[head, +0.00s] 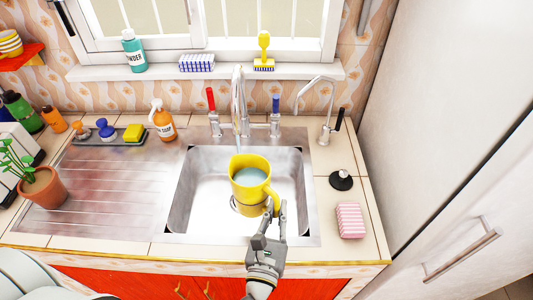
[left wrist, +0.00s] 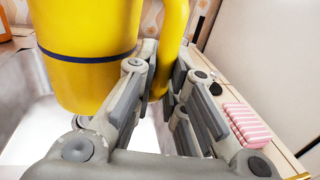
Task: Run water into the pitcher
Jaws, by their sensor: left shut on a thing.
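The yellow pitcher (head: 245,190) is upright over the sink basin (head: 190,195), under the main tap's spout (head: 238,100). Greyish water (head: 250,176) shows inside it. I cannot clearly tell whether a stream falls from the spout. The tap has a red handle (head: 211,100) on the left and a blue handle (head: 275,104) on the right. My left gripper (head: 277,215) is shut on the pitcher's handle; in the left wrist view the pitcher (left wrist: 85,50) fills the upper left, its handle between the fingers (left wrist: 160,85). My right gripper is not in view.
A smaller tap (head: 326,115) stands right of the main one. A pink striped sponge (head: 350,220) and a black stopper (head: 341,180) lie right of the basin. A soap bottle (head: 162,120) and a potted plant (head: 43,187) stand left. The drainboard (head: 115,190) is mostly clear.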

